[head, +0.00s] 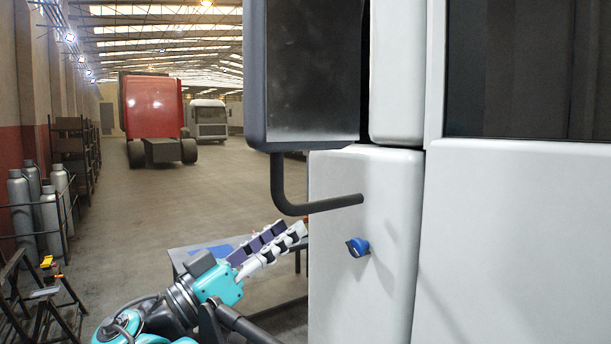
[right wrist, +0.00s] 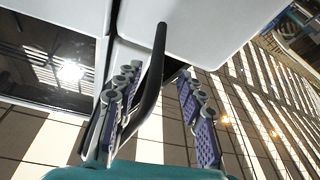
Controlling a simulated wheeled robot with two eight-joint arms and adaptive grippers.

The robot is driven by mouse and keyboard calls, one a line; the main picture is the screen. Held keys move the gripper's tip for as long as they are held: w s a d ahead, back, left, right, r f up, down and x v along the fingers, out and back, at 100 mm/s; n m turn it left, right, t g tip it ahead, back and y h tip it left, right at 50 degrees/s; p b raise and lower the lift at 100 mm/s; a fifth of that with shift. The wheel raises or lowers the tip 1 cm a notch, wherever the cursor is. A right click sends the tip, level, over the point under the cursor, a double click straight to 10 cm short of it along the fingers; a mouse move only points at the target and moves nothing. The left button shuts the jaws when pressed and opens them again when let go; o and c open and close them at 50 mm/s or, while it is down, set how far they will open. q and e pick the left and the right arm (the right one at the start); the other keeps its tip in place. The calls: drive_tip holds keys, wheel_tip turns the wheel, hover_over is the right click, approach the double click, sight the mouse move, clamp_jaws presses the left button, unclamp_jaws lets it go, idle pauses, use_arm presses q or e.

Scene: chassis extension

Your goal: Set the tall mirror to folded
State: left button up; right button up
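The tall mirror (head: 310,75) is a dark upright panel in a grey housing beside the white vehicle body in the head view. A bent black tube (head: 318,205) runs from its lower edge into the white panel (head: 350,300).
Grey cylinders (head: 50,215) and a rack line the left wall. The floor behind is open toward a red truck (head: 152,110).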

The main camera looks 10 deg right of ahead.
sight(315, 207)
drive_tip(key=p+x, duration=0.1)
drive_tip(key=x, duration=0.3)
drive_tip(key=p+x, duration=0.1)
drive_tip(key=x, duration=0.3)
drive_tip(key=shift+s+r, duration=0.15)
drive_tip(key=shift+r, duration=0.1)
drive_tip(key=shift+a, duration=0.1)
clamp_jaws()
